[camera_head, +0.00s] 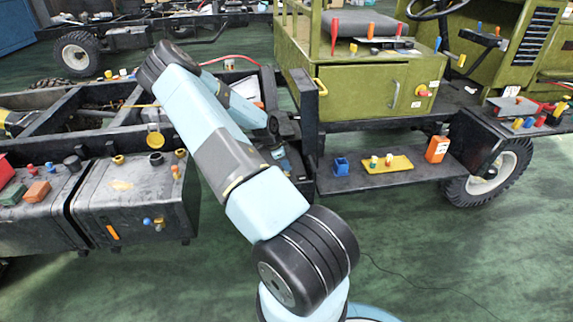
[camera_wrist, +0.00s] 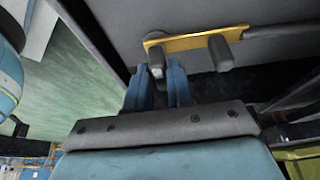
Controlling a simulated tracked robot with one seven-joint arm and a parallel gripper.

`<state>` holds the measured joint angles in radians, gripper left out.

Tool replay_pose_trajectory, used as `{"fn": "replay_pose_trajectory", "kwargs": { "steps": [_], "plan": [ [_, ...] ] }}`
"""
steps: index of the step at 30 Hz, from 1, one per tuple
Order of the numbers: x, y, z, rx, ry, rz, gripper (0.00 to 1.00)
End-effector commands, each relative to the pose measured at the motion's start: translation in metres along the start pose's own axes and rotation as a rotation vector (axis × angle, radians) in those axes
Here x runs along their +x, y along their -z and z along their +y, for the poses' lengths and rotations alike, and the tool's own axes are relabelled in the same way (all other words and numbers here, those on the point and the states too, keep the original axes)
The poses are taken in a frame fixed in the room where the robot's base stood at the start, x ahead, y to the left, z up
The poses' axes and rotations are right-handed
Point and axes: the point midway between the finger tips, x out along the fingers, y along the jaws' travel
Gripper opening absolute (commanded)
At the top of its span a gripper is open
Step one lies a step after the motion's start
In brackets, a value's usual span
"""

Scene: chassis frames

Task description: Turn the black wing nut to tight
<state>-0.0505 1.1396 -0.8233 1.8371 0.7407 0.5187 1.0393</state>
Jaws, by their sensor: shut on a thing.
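In the wrist view, a yellow plate (camera_wrist: 190,42) is fixed on a grey surface, with two dark pieces on it. The left one, which looks like the black wing nut (camera_wrist: 156,58), sits between the blue fingertips of my gripper (camera_wrist: 160,72). My gripper is shut on it, and the fingers hide its lower part. Its exact turn angle cannot be told. A second dark knob (camera_wrist: 223,54) stands on the right of the plate, apart from the fingers. In the head view my arm covers much of the work spot, and the wing nut cannot be made out.
Black chassis rails and a tank (camera_head: 130,205) lie left of my arm. A step (camera_head: 350,182) holds a yellow plate (camera_head: 388,164), a blue block (camera_head: 341,166) and an orange box (camera_head: 437,149). A green cab (camera_head: 350,85) stands behind. Green floor (camera_head: 450,260) is open at the right front.

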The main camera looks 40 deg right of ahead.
Motion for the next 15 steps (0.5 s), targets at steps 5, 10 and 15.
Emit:
{"fn": "replay_pose_trajectory", "kwargs": {
  "steps": [5,10,15],
  "plan": [
    [0.0002,0.0001,0.0009,0.0,-0.002,0.0,0.0],
    [0.0003,0.0004,0.0014,-0.009,0.001,-0.001,0.0],
    [0.0002,0.0012,0.0021,-0.09,0.036,-0.003,0.0]
  ]
}}
